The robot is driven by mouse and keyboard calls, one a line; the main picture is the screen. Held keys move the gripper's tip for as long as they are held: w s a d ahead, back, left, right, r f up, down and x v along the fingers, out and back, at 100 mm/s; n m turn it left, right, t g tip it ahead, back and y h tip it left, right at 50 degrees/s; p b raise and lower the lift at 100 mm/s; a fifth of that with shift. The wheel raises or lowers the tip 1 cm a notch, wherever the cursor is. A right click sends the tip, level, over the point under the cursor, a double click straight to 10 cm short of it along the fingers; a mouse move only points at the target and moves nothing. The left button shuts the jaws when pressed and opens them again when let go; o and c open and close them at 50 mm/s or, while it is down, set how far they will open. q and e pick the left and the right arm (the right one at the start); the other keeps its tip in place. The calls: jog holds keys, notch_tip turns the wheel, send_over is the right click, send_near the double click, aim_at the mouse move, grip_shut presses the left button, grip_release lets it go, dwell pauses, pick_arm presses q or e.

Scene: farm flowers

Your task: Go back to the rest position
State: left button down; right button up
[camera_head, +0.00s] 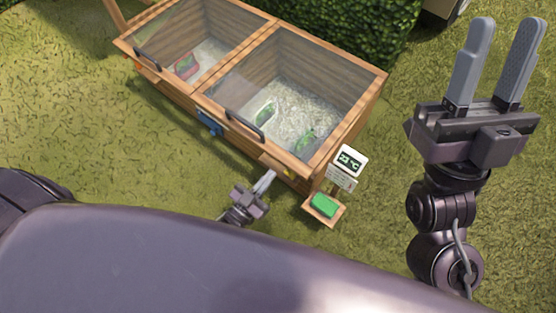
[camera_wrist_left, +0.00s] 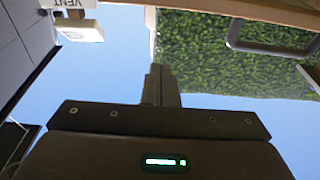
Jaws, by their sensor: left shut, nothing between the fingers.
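My left gripper (camera_head: 266,179) is small in the head view, low in front of the wooden cold frame (camera_head: 230,125), near its front right corner. Its fingers are shut with nothing between them. Whether the tips touch the wood, I cannot tell. In the left wrist view its fingers (camera_wrist_left: 160,82) stand together, pointing up against sky and hedge. My right gripper (camera_head: 498,65) is large at the right of the head view, raised with its fingers up. The two fingers are apart and the gap is empty.
The cold frame's two clear lids are down, with handles (camera_head: 245,125) and a blue latch (camera_head: 209,123). Green items lie inside. A temperature display (camera_head: 348,162) and a green button (camera_head: 323,206) stand right of the left gripper. A hedge (camera_head: 345,25) rises behind. Grass is open at left.

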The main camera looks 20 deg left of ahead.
pick_arm(q)
jog(key=shift+v, duration=1.6)
jog(key=shift+f, duration=0.15)
